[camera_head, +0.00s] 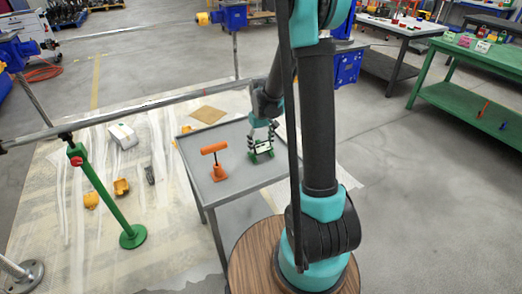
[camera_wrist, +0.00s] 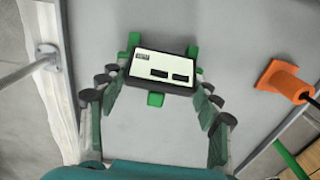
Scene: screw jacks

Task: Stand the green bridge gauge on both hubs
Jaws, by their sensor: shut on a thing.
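The green bridge gauge (camera_head: 262,156) is at my gripper (camera_head: 263,140), over the right part of the grey table. In the wrist view the gauge (camera_wrist: 164,61) shows a white top plate with two dark windows, and green feet stick out around it. My gripper (camera_wrist: 158,84) is shut on it, with one finger at each end of the plate. I cannot tell whether its feet touch the tabletop. An orange screw jack (camera_head: 217,168) with a T-handle stands on the table to the left; its orange part (camera_wrist: 280,80) shows at the right of the wrist view. I cannot make out the two hubs.
The grey table (camera_head: 243,180) is bare between the jack and the gauge. A green post (camera_head: 104,197) and a long metal rail (camera_head: 150,106) stand to the left. Yellow parts (camera_head: 91,200) lie on the floor sheeting. A green bench (camera_head: 455,100) is far right.

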